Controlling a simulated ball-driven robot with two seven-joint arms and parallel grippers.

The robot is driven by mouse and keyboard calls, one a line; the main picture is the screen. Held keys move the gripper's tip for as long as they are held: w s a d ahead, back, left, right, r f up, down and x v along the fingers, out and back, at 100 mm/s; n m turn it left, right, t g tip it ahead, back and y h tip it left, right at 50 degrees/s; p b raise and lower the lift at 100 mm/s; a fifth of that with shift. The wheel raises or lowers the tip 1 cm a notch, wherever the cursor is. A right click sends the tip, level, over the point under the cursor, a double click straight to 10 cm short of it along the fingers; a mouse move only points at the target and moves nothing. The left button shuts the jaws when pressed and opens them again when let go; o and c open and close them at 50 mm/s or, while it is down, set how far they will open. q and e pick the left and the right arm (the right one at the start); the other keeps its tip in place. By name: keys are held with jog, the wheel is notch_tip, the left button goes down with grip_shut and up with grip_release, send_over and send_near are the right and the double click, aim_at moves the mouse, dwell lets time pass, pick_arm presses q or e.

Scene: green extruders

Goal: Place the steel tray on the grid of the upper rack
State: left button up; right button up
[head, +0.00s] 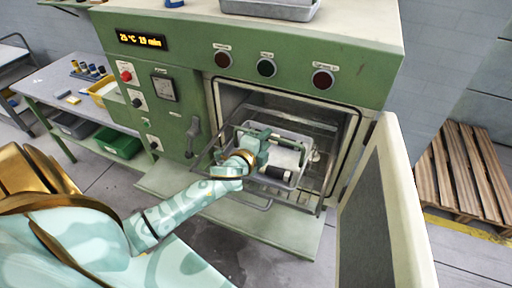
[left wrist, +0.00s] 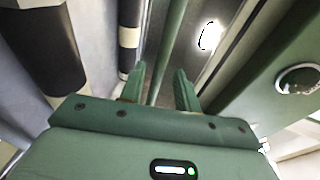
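A grey metal tray (head: 268,11) sits on top of the green oven, cut off by the upper edge of the head view. A second pale tray-like piece (head: 292,128) lies on the wire rack (head: 262,206), which juts out of the open chamber. My left gripper (head: 285,141) is over this piece and hides part of it. In the left wrist view its fingers (left wrist: 160,88) stand apart, with a green rod (left wrist: 168,45) showing between and beyond them; contact cannot be told. Black cylinders with pale bands (head: 275,173) lie close to the gripper. My right gripper is not in view.
The oven door (head: 385,200) stands open on the right of the chamber. A side table (head: 60,90) with a yellow bin (head: 103,90) and a green crate (head: 118,143) is at the left. A wooden pallet (head: 465,175) lies at the right.

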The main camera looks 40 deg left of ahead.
pick_arm(q)
jog(key=v, duration=0.7)
jog(key=shift+s, duration=0.3)
jog(key=shift+r, duration=0.1)
